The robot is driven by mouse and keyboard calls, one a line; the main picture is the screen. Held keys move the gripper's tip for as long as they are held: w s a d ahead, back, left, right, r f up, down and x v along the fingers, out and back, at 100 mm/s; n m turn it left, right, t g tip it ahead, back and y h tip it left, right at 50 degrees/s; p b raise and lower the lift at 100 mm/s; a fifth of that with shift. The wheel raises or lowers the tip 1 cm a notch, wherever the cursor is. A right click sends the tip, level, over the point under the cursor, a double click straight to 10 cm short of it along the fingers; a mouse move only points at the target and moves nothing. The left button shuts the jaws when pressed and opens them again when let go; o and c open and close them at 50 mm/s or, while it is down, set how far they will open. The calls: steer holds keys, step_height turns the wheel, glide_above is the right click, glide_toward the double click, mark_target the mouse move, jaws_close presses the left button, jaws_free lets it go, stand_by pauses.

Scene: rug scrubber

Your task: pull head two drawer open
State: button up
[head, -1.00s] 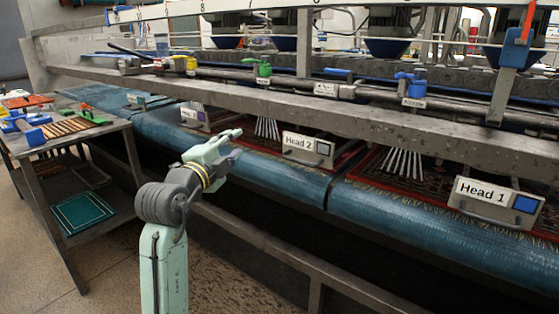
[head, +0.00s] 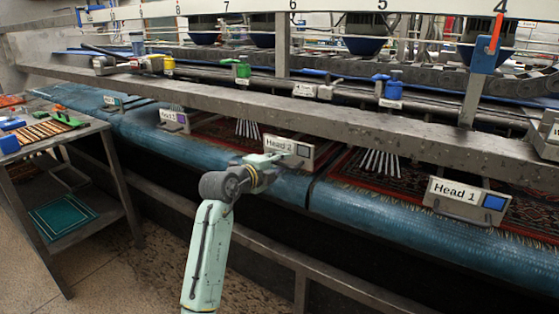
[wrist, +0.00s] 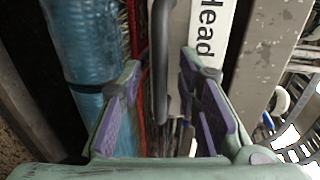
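The head two drawer (head: 304,151) is a small pale front with a "Head 2" label, above the blue roller. Its left part and handle are hidden or hard to see behind my gripper in the head view. In the wrist view its white label (wrist: 209,35) reads "Head", turned sideways, and the dark bar handle (wrist: 161,50) runs beside it. My gripper (head: 272,160) is at the drawer front. In the wrist view my gripper (wrist: 160,72) is open, with the handle lying between the two fingers in the picture. A gap shows on both sides of the handle. I cannot tell the depth.
The Head 1 drawer (head: 466,201) is to the right and the Head 3 drawer (head: 174,120) to the left. The blue roller (head: 350,212) runs below the fronts, and a grey metal beam (head: 330,128) runs above. A tool table (head: 60,139) stands at the left.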

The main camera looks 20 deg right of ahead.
steer(key=shift+w+d, duration=0.1)
steer(key=shift+d, duration=0.05)
jaws_close()
stand_by(0.4)
stand_by(0.5)
